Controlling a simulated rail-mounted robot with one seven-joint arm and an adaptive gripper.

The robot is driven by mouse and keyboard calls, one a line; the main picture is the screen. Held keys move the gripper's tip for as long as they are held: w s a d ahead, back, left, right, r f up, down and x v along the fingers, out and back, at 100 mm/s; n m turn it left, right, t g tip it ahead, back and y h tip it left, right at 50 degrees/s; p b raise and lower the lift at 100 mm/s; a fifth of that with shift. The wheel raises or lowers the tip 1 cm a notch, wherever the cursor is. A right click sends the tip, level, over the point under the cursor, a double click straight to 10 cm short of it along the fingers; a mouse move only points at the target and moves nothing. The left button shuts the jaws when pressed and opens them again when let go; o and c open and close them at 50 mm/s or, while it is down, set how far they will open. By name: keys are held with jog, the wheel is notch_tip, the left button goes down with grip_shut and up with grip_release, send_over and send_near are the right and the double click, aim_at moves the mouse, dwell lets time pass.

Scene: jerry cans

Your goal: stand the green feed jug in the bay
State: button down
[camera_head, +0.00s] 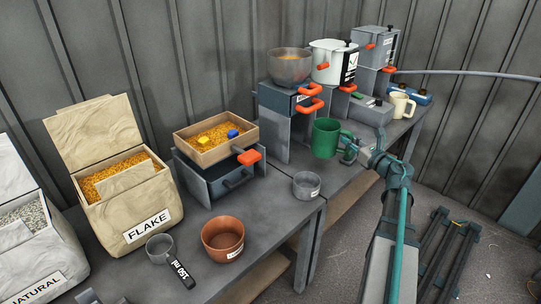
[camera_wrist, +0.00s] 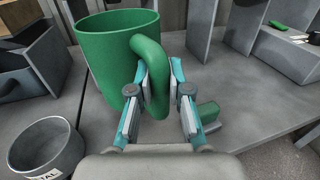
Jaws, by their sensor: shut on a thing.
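The green feed jug (camera_head: 325,138) is upright at the middle of the bench in the head view. It also fills the upper left of the wrist view (camera_wrist: 112,50). My gripper (camera_head: 352,147) is shut on the jug's handle, with one finger on each side of it in the wrist view (camera_wrist: 158,85). The jug's base seems close to the bench top; I cannot tell whether it touches. A grey stand with upright panels (camera_head: 272,128) and an open space under its drawer is behind and left of the jug. I cannot tell for certain which opening is the bay.
A grey cup (camera_head: 306,186) is in front of the jug. A copper bowl (camera_head: 222,239) and a tray of grain (camera_head: 213,139) are farther left. A cream mug (camera_head: 401,105) and a grey box (camera_head: 371,110) stand behind. Orange handles (camera_head: 310,105) stick out above the jug.

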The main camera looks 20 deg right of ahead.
aim_at(338, 140)
jog(key=a+y, duration=0.1)
jog(key=a, duration=0.2)
jog(key=shift+a+n, duration=0.2)
jog(key=shift+n, duration=0.2)
jog(key=b+x, duration=0.2)
jog(key=x, duration=1.5)
jog(key=shift+a+f+b, duration=0.1)
jog(key=shift+f+b, duration=0.65)
jog(key=shift+f, duration=2.95)
jog(key=shift+f, duration=0.2)
jog(key=c, duration=1.4)
grip_release()
